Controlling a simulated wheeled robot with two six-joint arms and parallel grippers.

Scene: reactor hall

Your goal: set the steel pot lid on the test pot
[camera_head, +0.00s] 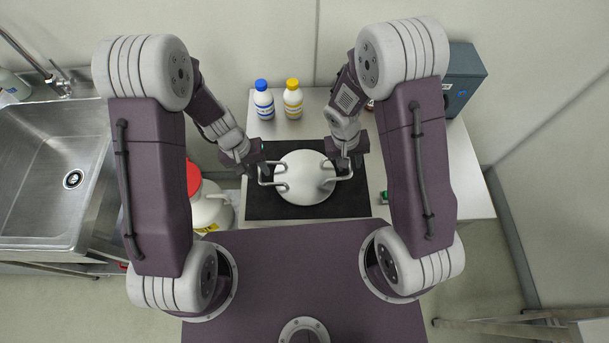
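A round, pale, domed steel lid (304,178) lies over the middle of a black mat (265,208). Bent bar handles stand out at its left (263,183) and right (350,176). The test pot cannot be made out apart from the lid; if it is underneath, the lid hides it. My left gripper (257,168) is at the left handle. My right gripper (346,160) is at the upper part of the right handle. From above, I cannot tell whether the fingers of either gripper are closed around the bars.
A blue-capped bottle (264,104) and a yellow-capped bottle (293,103) stand behind the mat. A blue-grey box (461,80) is at the back right. A red-capped white container (212,208) stands left of the table. A steel sink (50,165) is at far left.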

